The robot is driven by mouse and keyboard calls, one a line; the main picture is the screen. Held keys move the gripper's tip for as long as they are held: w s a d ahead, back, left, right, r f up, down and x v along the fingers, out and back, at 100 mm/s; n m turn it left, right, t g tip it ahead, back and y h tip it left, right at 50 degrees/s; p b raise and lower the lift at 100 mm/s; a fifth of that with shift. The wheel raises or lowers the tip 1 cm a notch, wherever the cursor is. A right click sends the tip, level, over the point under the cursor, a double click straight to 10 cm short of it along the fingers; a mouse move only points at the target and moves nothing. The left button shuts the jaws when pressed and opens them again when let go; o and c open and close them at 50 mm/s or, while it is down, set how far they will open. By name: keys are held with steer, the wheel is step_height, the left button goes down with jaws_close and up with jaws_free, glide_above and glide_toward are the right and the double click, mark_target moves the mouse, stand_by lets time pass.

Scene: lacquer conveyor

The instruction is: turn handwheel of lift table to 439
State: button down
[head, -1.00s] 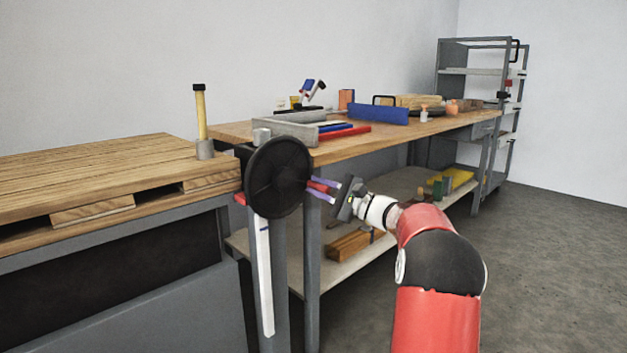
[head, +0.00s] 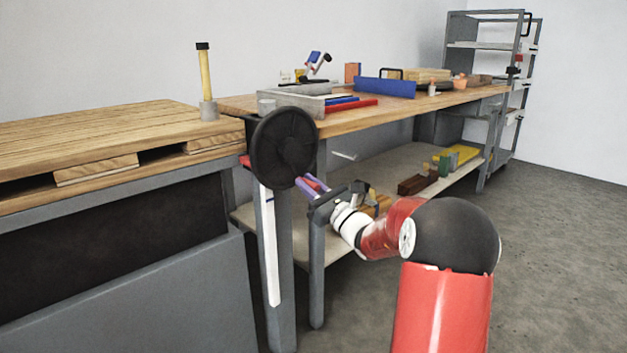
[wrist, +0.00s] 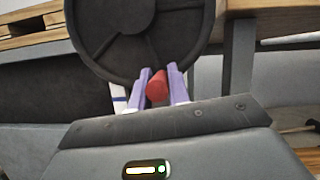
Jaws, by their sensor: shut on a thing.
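The black handwheel (head: 283,147) stands upright at the right end of the wooden-topped lift table (head: 100,160). In the wrist view the handwheel (wrist: 122,35) fills the upper middle, with its spokes showing. Its red handle (wrist: 156,86) sits low on the rim and points toward me. My gripper (head: 309,188) is at the lower right of the wheel, with its purple fingers closed around the red handle. In the wrist view my gripper (wrist: 158,88) has one finger on each side of the handle. A white scale strip (head: 269,245) hangs below the wheel; its reading is too small to tell.
A workbench (head: 225,103) with a blue block (head: 385,88), a red bar (head: 350,108) and other items stands behind. Its lower shelf (head: 350,175) also holds things. A grey shelf rack (head: 490,45) is at the back right. Floor (head: 560,240) at the right is clear.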

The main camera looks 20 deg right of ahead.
steer(key=shift+s+a+f, duration=0.15)
steer(key=shift+a+f, duration=0.05)
steer(key=shift+a, duration=0.35)
steer(key=shift+a, duration=0.1)
steer(key=c, duration=1.3)
jaws_free()
steer(key=v, duration=0.7)
steer(key=shift+s+f, duration=0.1)
steer(key=shift+s, duration=0.3)
